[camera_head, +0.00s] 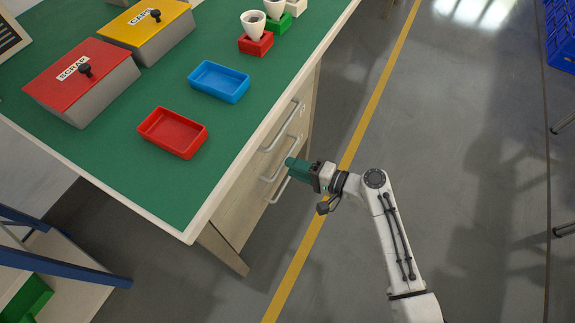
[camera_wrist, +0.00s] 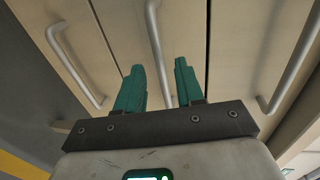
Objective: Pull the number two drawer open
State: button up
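The bench's drawer unit (camera_head: 240,193) has three stacked drawers with bar handles, and no number on them is readable. The drawers look shut. The middle handle (camera_wrist: 152,25) runs down between the two green fingers in the wrist view. My gripper (camera_head: 291,163) is in front of the drawer fronts, level with the middle and lower handles. In the wrist view my gripper (camera_wrist: 160,85) is open, with a gap on both sides of the middle handle. Whether the bar is within the fingers' depth I cannot tell. The other handles lie to the left (camera_wrist: 75,65) and right (camera_wrist: 292,65).
The green bench top (camera_head: 110,155) overhangs the drawers. It carries a red tray (camera_head: 172,132), a blue tray (camera_head: 219,81), a red scrap box (camera_head: 80,82) and a yellow caps box (camera_head: 148,28). Floor to the right of the yellow line (camera_head: 355,140) is clear.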

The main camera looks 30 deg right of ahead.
jog(key=shift+x, duration=1.45)
grip_shut()
